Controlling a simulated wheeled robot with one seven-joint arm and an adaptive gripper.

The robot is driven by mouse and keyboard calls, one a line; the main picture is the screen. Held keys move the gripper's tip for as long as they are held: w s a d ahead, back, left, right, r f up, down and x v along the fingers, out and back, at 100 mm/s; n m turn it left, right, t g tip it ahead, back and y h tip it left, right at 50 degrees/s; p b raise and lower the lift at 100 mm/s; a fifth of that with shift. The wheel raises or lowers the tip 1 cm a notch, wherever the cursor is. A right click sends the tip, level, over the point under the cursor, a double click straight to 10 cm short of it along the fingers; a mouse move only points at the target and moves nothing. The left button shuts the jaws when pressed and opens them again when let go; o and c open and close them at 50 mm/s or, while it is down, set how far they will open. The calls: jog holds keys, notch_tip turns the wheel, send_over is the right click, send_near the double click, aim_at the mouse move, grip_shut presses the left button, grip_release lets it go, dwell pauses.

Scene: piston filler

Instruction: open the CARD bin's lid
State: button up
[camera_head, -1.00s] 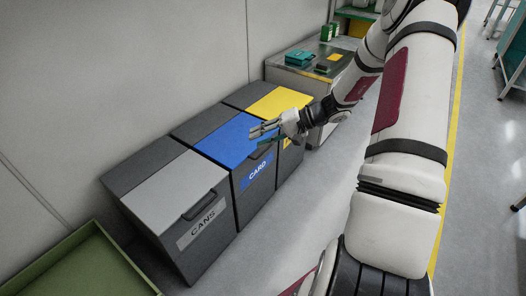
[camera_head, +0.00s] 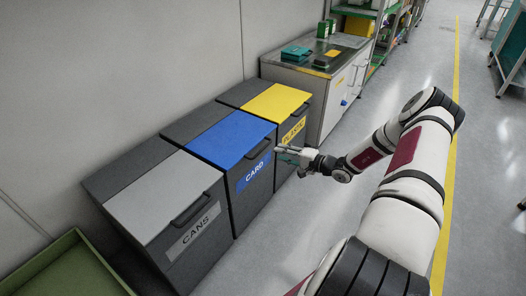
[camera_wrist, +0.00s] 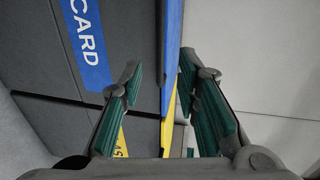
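The CARD bin (camera_head: 251,184) is the middle one of three grey bins. Its blue lid (camera_head: 229,137) is shut, with a dark handle (camera_head: 258,149) at its front edge. My gripper (camera_head: 280,152) is in front of the bin, near the height of the handle and apart from it as far as I can tell. In the wrist view my gripper (camera_wrist: 159,78) is open, with two green-padded fingers and nothing held. The CARD label (camera_wrist: 86,42) is at the left there, and the blue lid edge (camera_wrist: 173,50) runs between the fingers.
The CANS bin (camera_head: 192,248) with a grey lid stands to the left, the yellow-lidded PLASTIC bin (camera_head: 291,134) to the right. A green tray (camera_head: 75,270) is at lower left. A metal cabinet (camera_head: 327,97) stands beyond the bins. The floor in front is clear.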

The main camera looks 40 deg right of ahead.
aim_at(263, 148)
jog(key=b+x, duration=0.2)
jog(key=x, duration=0.7)
jog(key=shift+w+a, duration=0.1)
jog(key=shift+w, duration=0.1)
grip_shut()
